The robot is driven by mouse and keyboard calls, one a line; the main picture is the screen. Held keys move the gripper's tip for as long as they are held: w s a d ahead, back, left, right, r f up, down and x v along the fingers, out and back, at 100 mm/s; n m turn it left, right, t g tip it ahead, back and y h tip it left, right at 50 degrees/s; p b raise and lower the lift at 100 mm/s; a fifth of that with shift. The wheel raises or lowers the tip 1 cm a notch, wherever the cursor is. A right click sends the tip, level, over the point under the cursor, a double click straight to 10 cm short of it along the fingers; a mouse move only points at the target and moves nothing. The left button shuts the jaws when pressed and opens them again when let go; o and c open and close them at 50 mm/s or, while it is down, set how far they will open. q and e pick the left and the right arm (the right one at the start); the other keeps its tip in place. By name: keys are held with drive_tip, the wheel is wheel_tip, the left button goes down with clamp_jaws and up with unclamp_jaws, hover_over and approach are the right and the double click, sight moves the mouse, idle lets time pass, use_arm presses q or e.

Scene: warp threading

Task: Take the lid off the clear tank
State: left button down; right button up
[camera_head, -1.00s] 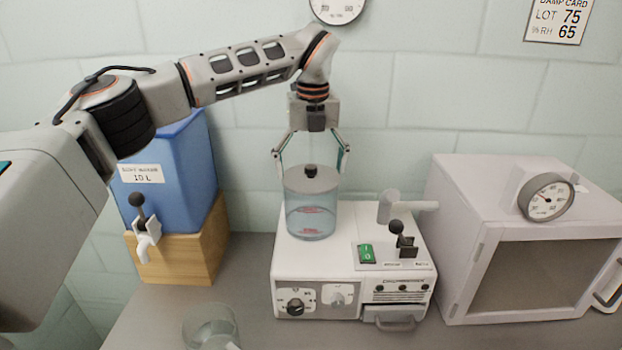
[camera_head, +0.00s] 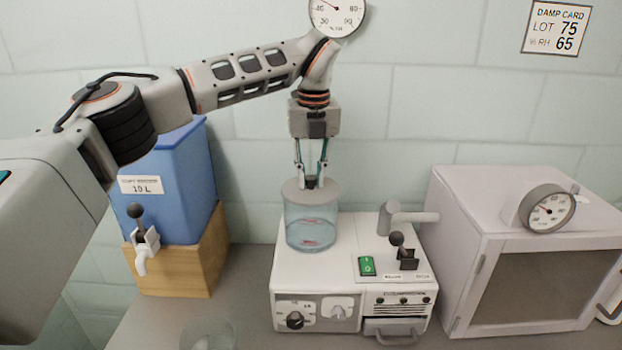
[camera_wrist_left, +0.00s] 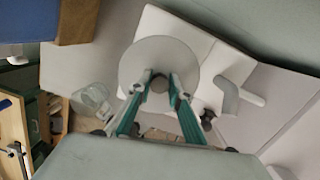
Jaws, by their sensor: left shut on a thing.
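The clear tank (camera_head: 311,228) stands upright on the white machine, with bluish liquid and red marks inside. Its round grey lid (camera_head: 292,190) sits on top of it. My left gripper (camera_head: 311,184) points straight down over the lid and is shut on the lid's dark knob. In the left wrist view the lid (camera_wrist_left: 150,52) is a pale disc, and the gripper's fingertips (camera_wrist_left: 161,78) meet at the knob near its middle. The knob is mostly hidden between the fingers. My right gripper is in neither view.
The white machine (camera_head: 290,275) has a green switch (camera_head: 367,266), a black-knobbed lever (camera_head: 398,240) and a grey spout (camera_head: 410,217). A blue water container (camera_head: 180,190) on a wooden block stands left. A white cabinet (camera_head: 460,240) with a dial stands right. A glass beaker (camera_head: 208,336) is at the front.

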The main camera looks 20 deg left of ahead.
sight(311, 177)
use_arm(q)
wheel_tip(311, 177, up, 19)
idle(0.7)
